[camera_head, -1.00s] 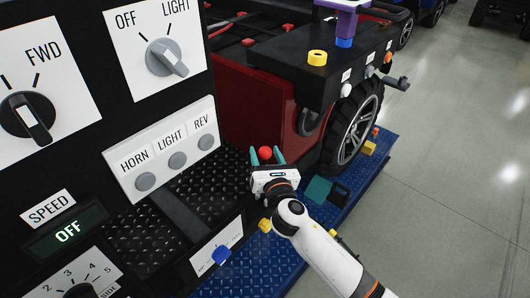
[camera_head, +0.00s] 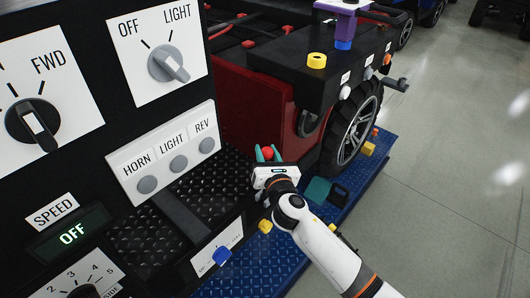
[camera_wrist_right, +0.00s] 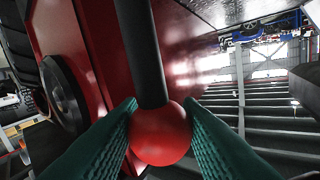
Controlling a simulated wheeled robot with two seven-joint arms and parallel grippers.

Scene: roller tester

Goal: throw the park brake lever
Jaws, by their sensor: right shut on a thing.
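The park brake lever shows in the right wrist view as a dark shaft (camera_wrist_right: 142,50) ending in a red ball knob (camera_wrist_right: 160,135). The knob also shows in the head view (camera_head: 267,153), beside the dark red vehicle panel. My right gripper (camera_head: 269,154) is shut on the knob. Its two green fingers press on either side of it in the wrist view (camera_wrist_right: 160,130). The lower end of the shaft is hidden in the head view. My left gripper is not in view.
A black control panel with a FWD knob (camera_head: 34,124), a light knob (camera_head: 169,63) and a HORN, LIGHT, REV button plate (camera_head: 165,160) stands at left. A wheel (camera_head: 353,130) and a blue platform (camera_head: 290,262) lie near my right arm. Grey floor is clear at right.

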